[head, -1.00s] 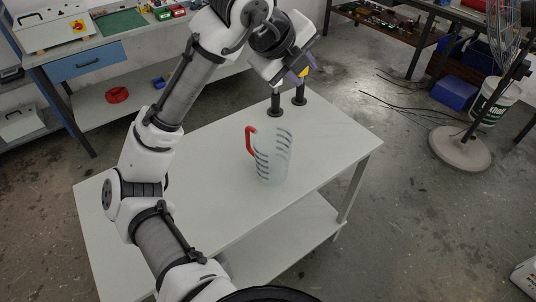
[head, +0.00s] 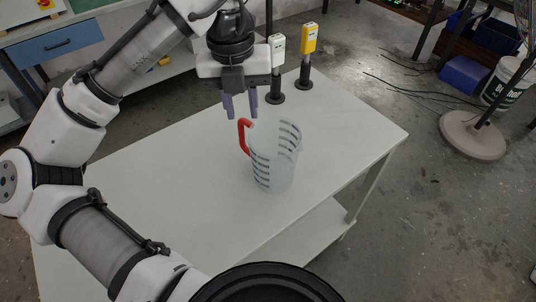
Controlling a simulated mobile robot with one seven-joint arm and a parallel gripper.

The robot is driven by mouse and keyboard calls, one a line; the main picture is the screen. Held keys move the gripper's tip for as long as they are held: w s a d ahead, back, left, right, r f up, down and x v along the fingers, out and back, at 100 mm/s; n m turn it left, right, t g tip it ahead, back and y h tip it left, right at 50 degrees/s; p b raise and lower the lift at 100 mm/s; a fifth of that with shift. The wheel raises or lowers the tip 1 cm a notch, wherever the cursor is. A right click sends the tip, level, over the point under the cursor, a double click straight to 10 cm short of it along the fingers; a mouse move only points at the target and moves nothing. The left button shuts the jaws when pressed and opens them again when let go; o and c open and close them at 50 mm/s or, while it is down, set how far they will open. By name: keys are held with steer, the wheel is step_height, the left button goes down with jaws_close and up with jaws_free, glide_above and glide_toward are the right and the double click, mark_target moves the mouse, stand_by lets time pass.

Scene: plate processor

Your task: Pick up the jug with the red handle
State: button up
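The jug (head: 273,163) is clear with dark measuring marks and a red handle (head: 243,136) on its left side. It stands upright on the white table (head: 180,200). My gripper (head: 240,112) points down, just above and behind the red handle in the head view. Its two purple fingers are apart with nothing between them. The fingertips look close to the top of the handle, but I cannot tell the exact gap in depth.
Two stands with dark round bases, one with a white top (head: 278,50) and one with a yellow top (head: 310,38), stand at the table's back edge, right of my gripper. The table is clear around the jug. A fan base (head: 470,135) stands on the floor at right.

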mark_target(251, 145)
steer(key=shift+s+d+f+p, duration=0.1)
steer(key=shift+d+f, duration=0.1)
steer(key=shift+f, duration=1.55)
steer(key=shift+s+d+f+p, duration=0.1)
steer(key=shift+d+f+p, duration=0.1)
steer(key=shift+f, duration=1.55)
steer(key=shift+s+d+f+p, duration=0.1)
steer(key=shift+d+f, duration=0.1)
steer(key=shift+f, duration=1.55)
steer(key=shift+c, duration=0.5)
jaws_close()
